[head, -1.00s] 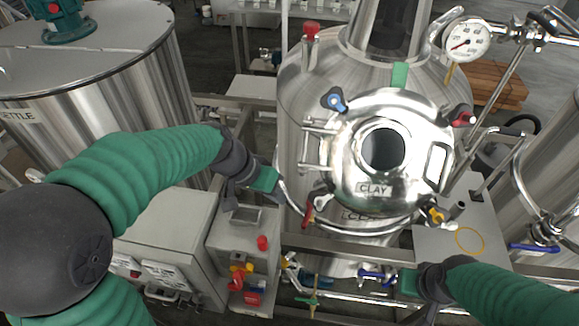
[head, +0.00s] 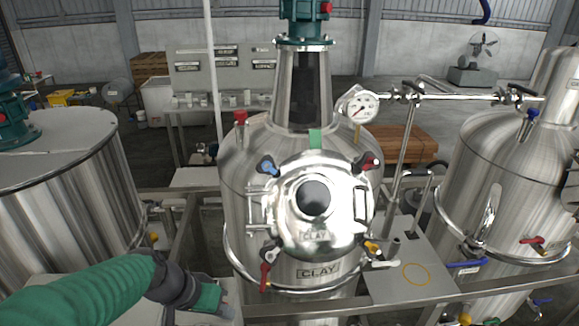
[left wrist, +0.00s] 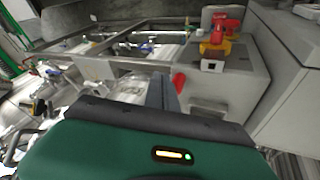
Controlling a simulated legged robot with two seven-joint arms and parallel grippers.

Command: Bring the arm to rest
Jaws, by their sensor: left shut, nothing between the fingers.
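My left arm, in a green sleeve, comes in from the lower left of the head view. Its gripper (head: 224,302) is low in front of the steel frame, left of the tank labelled CLAY (head: 235,180), and looks apart from it. In the left wrist view the fingers (left wrist: 163,92) are together with nothing between them. The CLAY tank's round hatch (head: 290,220) is closed against the body, with blue, red, black and yellow-handled clamps around it. My right gripper is not in the head view.
A steel tank (head: 70,215) stands at the left and another (head: 500,190) at the right. A pressure gauge (head: 360,106) and pipe run between tanks. A steel rail (head: 420,300) crosses in front. A grey box with a red and yellow switch (left wrist: 213,50) is close to the left gripper.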

